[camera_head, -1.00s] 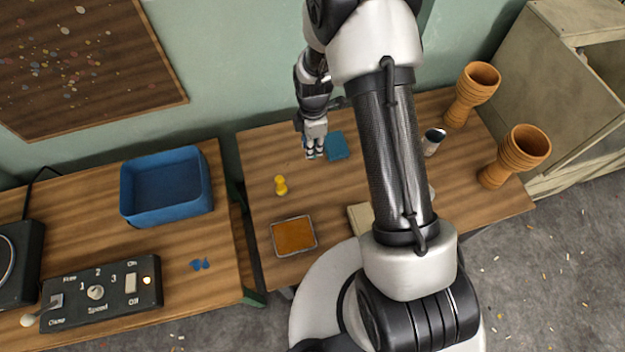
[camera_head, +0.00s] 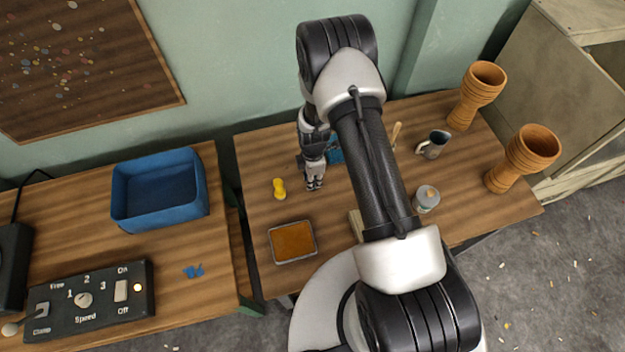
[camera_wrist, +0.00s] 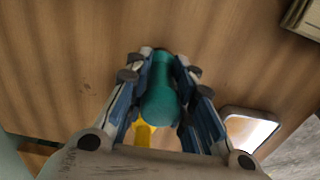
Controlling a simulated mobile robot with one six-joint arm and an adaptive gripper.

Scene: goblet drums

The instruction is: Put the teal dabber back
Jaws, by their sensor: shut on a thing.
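The teal dabber (camera_wrist: 160,98) is between the fingers of my gripper (camera_wrist: 163,92) in the wrist view, and the gripper is shut on it. In the head view my gripper (camera_head: 315,185) is over the right-hand table, right of the yellow dabber (camera_head: 279,189); the teal dabber cannot be made out there. The yellow dabber also shows partly behind the fingers in the wrist view (camera_wrist: 143,134). A flat teal pad (camera_head: 335,152) lies behind my gripper, partly hidden by my arm. I cannot tell whether the teal dabber touches the table.
An orange-filled tray (camera_head: 293,242) lies nearer the front. A cream block (camera_head: 355,224) is partly hidden by my arm. A jar (camera_head: 426,198), a metal mug (camera_head: 433,145) and two goblet-shaped wooden forms (camera_head: 476,95) (camera_head: 521,158) stand right. A blue bin (camera_head: 160,190) is on the left table.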

